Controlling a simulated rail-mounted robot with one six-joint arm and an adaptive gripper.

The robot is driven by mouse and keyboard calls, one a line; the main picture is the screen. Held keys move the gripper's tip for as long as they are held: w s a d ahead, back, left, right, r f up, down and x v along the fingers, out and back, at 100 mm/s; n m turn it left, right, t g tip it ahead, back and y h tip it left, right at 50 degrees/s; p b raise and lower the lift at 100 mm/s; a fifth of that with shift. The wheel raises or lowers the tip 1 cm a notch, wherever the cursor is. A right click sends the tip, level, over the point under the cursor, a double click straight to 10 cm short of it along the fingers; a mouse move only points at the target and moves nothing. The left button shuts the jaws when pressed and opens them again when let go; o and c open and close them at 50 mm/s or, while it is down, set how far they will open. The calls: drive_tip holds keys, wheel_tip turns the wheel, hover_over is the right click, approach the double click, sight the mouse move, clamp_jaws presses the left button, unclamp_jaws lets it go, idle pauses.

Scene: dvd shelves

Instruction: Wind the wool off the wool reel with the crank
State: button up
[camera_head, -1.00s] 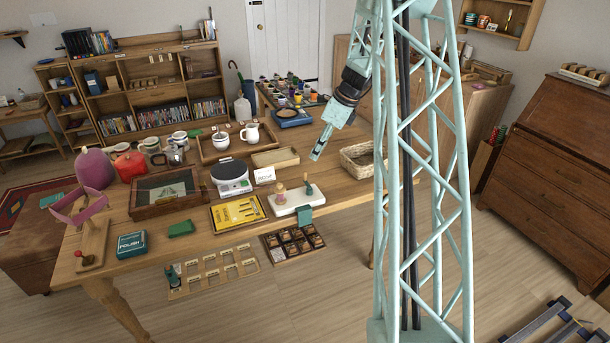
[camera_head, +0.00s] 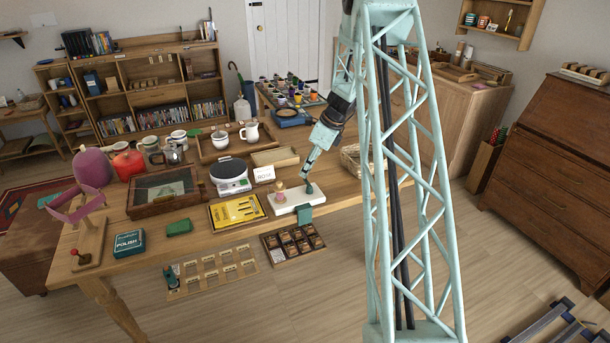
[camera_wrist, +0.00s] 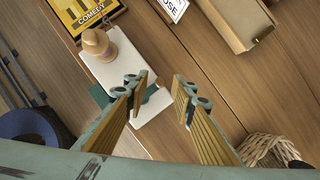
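The wool reel stands at the left end of the long wooden table: a magenta band of wool (camera_head: 77,208) around the upper part of an upright wooden stand (camera_head: 90,243). A crank with a red knob (camera_head: 75,253) sits low on the stand's left side. My gripper (camera_head: 307,174) is far from the reel, over the middle right of the table at a white board. In the wrist view my gripper (camera_wrist: 158,80) has its two fingers apart, with the board showing between them and nothing clearly held. The reel is outside the wrist view.
The white board (camera_head: 282,206) carries a wooden peg-like piece (camera_wrist: 97,42); a green cloth (camera_head: 304,215) hangs at its front. A wicker basket (camera_wrist: 268,150) lies right of my gripper. A yellow sheet (camera_head: 236,212), glass-topped case (camera_head: 163,192) and teal box (camera_head: 130,243) lie toward the reel.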

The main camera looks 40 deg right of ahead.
drive_tip(key=shift+x, duration=1.25)
clamp_jaws()
drive_tip(key=shift+a+n, duration=0.15)
drive_tip(key=shift+n, duration=0.15)
